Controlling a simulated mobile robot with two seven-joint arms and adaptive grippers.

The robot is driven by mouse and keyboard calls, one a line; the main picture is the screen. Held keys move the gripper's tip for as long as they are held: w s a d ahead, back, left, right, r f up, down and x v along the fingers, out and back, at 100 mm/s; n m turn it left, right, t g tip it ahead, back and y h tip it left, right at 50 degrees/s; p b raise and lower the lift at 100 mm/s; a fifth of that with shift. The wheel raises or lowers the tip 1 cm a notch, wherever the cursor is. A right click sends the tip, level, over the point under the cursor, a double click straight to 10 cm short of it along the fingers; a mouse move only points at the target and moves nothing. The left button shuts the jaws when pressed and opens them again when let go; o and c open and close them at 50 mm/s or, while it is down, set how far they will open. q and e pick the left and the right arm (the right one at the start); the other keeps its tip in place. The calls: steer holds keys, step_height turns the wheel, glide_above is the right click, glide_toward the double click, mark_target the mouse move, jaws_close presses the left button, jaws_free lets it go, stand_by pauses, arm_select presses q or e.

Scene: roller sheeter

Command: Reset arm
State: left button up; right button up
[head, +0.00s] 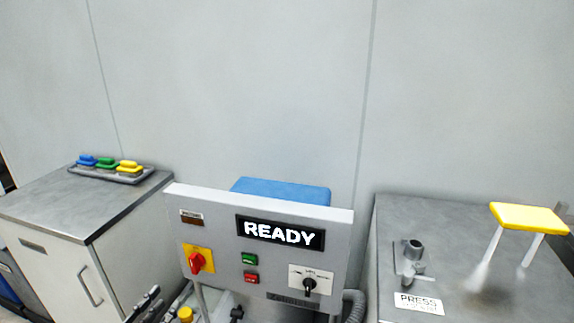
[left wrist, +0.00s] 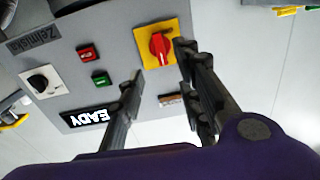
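My left gripper (head: 150,305) shows at the bottom edge of the head view, below and left of the grey control panel (head: 220,275). In the left wrist view the gripper (left wrist: 160,72) is open, its two dark fingers apart with nothing between them. The panel appears upside down there, with the red rotary switch (left wrist: 160,46) on its yellow plate beyond the fingertips. In the head view this red switch (head: 197,262) is at the panel's left. The display (head: 280,233) reads READY. My right gripper is not in view.
A metal cabinet (head: 60,205) at left carries a tray (head: 75,172) with blue, green and yellow pieces. A metal table (head: 450,215) at right holds a PRESS sign (head: 419,304) and a yellow-topped frame (head: 529,217). Green (head: 250,259) and red (head: 251,278) buttons and a black selector (head: 310,285) are on the panel.

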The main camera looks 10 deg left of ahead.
arm_select(q)
steer(key=s+d+f+m+g+p, duration=0.1)
steer(key=s+d+f+g, duration=0.25)
steer(key=s+f, duration=0.2)
steer(key=s+d+f+g, duration=0.2)
steer(key=s+d+f, duration=0.2)
steer(key=f, duration=0.3)
steer(key=s+d+f+n+g+p, duration=0.1)
steer(key=s+d+f+g, duration=0.1)
steer(key=s+d, duration=0.3)
steer(key=s+d+f+g, duration=0.1)
steer(key=s+d+f, duration=0.3)
steer(key=s, duration=0.7)
steer(key=shift+s+d+f+n+g+y+p, duration=0.35)
steer(key=shift+d+n+y, duration=0.05)
steer(key=shift+d, duration=0.7)
